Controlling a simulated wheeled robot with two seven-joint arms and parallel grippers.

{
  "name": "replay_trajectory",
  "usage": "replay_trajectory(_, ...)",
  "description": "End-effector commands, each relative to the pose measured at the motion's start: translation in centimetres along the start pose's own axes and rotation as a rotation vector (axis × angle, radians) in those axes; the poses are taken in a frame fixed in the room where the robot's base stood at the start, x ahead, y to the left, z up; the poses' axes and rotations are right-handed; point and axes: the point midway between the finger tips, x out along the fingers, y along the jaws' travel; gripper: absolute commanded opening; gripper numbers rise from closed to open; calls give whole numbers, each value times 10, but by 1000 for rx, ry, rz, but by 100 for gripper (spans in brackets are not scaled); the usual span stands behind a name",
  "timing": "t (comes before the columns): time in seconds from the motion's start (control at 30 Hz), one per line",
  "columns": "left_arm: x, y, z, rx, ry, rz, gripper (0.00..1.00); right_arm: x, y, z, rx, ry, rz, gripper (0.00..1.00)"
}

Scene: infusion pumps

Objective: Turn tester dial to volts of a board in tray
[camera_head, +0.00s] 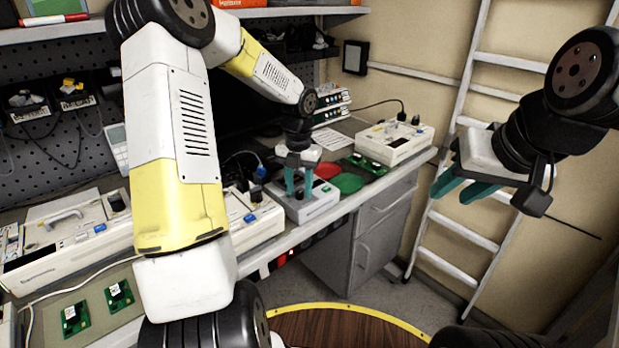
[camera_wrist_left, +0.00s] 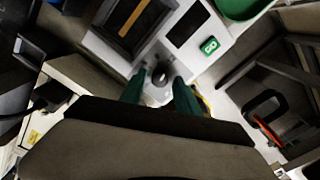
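The tester is a white box (camera_head: 318,206) on the bench, below my left gripper (camera_head: 298,181). In the left wrist view the tester (camera_wrist_left: 222,38) has a dark screen, a slot and a green label that looks like an 8. Its dark dial (camera_wrist_left: 161,75) sits between the two teal fingers of my left gripper (camera_wrist_left: 160,93). The fingers are apart, with gaps visible beside the dial. Green boards (camera_head: 75,318) lie on a flat tray (camera_head: 97,325) at the lower left. My right gripper (camera_head: 463,189) is open and empty, in the air right of the bench.
More green boards (camera_head: 367,163) lie near a white pump (camera_head: 395,142) at the right. Other opened pumps (camera_head: 75,240) stand at the left. A ladder (camera_head: 450,150) leans on the wall.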

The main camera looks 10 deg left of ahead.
Motion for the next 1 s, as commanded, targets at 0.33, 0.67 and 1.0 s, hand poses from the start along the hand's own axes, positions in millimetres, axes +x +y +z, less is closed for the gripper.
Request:
replay_trajectory(0.33, -20, 0, 0, -2, -1, 0, 38, 0, 0, 0, 0, 0, 0, 36)
replay_trajectory(0.67, -59, 0, 0, -3, -1, 0, 38, 0, 0, 0, 0, 0, 0, 36)
replay_trajectory(1.0, -69, 0, 0, -3, 2, -1, 38, 0, 0, 0, 0, 0, 0, 36)
